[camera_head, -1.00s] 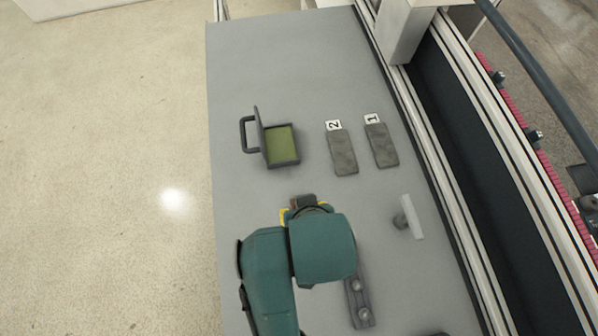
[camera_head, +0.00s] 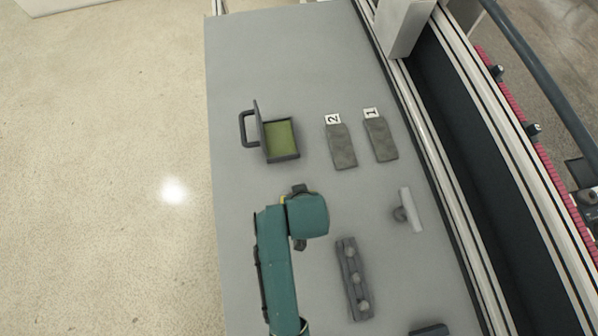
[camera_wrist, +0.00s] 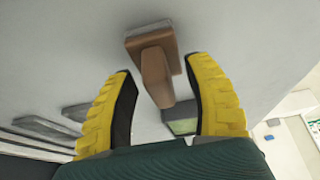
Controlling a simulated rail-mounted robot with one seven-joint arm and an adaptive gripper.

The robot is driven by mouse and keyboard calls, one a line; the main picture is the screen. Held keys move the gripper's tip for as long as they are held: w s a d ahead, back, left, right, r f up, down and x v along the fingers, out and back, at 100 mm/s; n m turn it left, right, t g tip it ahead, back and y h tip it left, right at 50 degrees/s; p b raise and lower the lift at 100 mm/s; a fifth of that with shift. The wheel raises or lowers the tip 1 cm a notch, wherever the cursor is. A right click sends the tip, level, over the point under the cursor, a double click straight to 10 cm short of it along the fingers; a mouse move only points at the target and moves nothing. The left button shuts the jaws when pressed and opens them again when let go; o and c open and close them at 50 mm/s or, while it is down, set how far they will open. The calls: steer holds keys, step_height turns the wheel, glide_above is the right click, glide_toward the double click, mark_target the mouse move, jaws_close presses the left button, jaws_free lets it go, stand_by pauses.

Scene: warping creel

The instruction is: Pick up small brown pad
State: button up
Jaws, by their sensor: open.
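The small brown pad (camera_wrist: 150,38) is in the wrist view, with a block-like base, a greyish layer along its far edge and a brown handle pointing toward my gripper. My gripper (camera_wrist: 159,67) is open, its two yellow fingers on either side of the handle with visible gaps. I cannot tell how far the fingertips are from the pad in depth. In the head view, my teal wrist covers most of the gripper and a small dark brownish part (camera_head: 298,189) shows at its front edge, perhaps the pad.
An open case with a green inside (camera_head: 281,139) stands beyond my gripper. Two grey pieces, labelled 2 (camera_head: 341,148) and 1 (camera_head: 380,139), lie to its right. A white-barred tool (camera_head: 411,209) and a dark holed rack (camera_head: 354,278) lie on the grey table (camera_head: 290,60). A rail borders the right.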

steer(key=shift+c, duration=0.4)
jaws_close()
step_height(320, 180, up, 10)
steer(key=shift+r+b, duration=0.1)
steer(key=shift+b, duration=0.75)
steer(key=c, duration=0.8)
jaws_free()
jaws_close()
